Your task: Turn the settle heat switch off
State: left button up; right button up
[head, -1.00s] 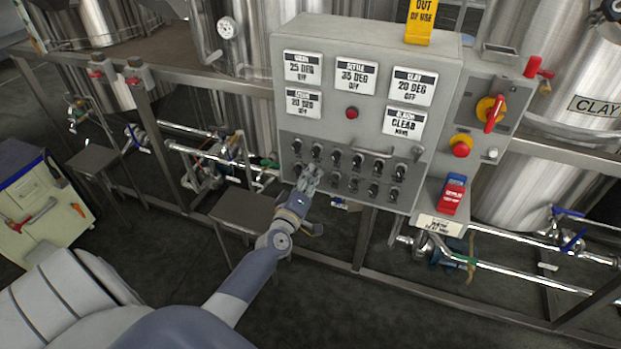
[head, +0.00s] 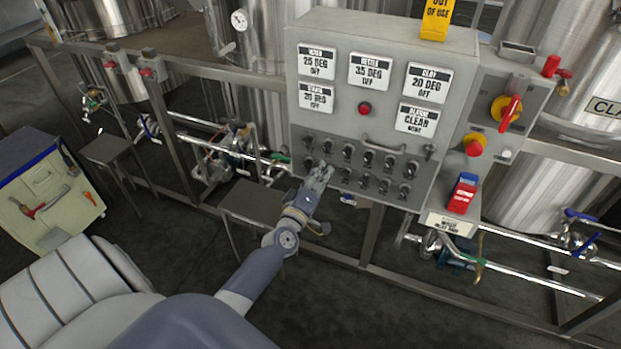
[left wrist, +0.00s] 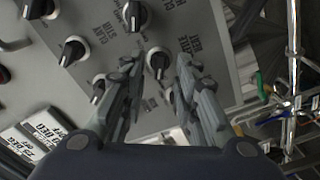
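The grey control panel (head: 375,125) carries rows of black switches (head: 348,154) on its lower part. The settle display (head: 370,71) appears to read 35 DEG OFF. My left gripper (head: 322,176) is at the panel's lower left switches. In the left wrist view, its two fingers (left wrist: 158,76) are apart, with a black knob (left wrist: 157,61) between or just beyond their tips; contact cannot be told. My right gripper is out of view.
A red and yellow rotary handle (head: 507,111) and a red button (head: 474,146) are on the panel's right. A yellow tag (head: 436,18) stands on top. Pipes, frame rails and a small stand (head: 252,203) lie below. A tool cabinet (head: 50,205) is at left.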

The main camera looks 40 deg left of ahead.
pick_arm(q)
jog(key=v, duration=1.1)
jog(key=s+d+f+m+g+h, duration=0.1)
jog(key=s+d+f+m+g, duration=0.25)
jog(key=f, duration=0.75)
jog(key=s+d+f+m+g+h, duration=0.25)
jog(key=s+f, duration=0.25)
jog(key=f, duration=0.6)
jog(key=s+d+f+m+g+h, duration=0.15)
jog(key=s+d+f+m, duration=0.3)
jog(key=f, duration=0.65)
jog(key=s+f+m+g, duration=0.2)
jog(key=s+f, duration=0.3)
jog(key=s, duration=0.4)
jog(key=s+d+f+m+g, duration=0.1)
jog(key=s+f+g, duration=0.3)
jog(key=s, duration=0.5)
jog(key=s+f+m+g+y, duration=0.1)
jog(key=s+f+m+g, duration=0.2)
jog(key=s+f, duration=0.3)
jog(key=s+m, duration=0.1)
jog(key=s, duration=0.3)
jog(key=shift+d, duration=0.35)
jog(key=shift+f, duration=0.1)
